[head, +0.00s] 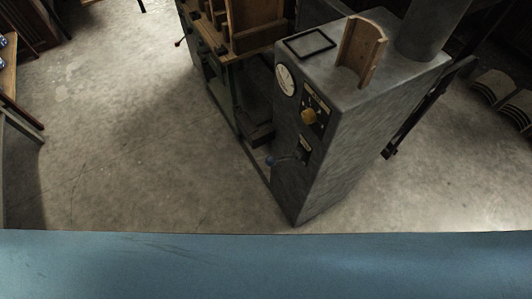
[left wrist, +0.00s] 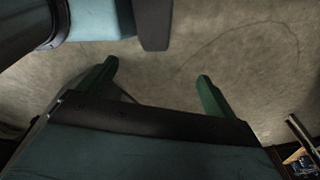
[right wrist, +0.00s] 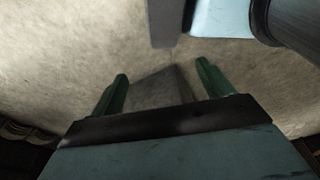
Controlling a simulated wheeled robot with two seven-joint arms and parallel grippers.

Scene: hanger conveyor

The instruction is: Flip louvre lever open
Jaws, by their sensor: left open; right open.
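A tall grey metal cabinet (head: 350,130) stands right of centre in the head view. No label is legible, so I cannot tell whether this lever is the louvre lever. My left gripper (left wrist: 157,70) is open and empty above bare floor in the left wrist view. My right gripper (right wrist: 161,70) is open and empty in the right wrist view. Neither gripper shows in the head view.
A curved wooden piece (head: 361,50) and a black frame (head: 309,43) are on the cabinet top. The concrete floor (head: 120,130) at left is clear. Dark slatted items (head: 495,88) lie at right.

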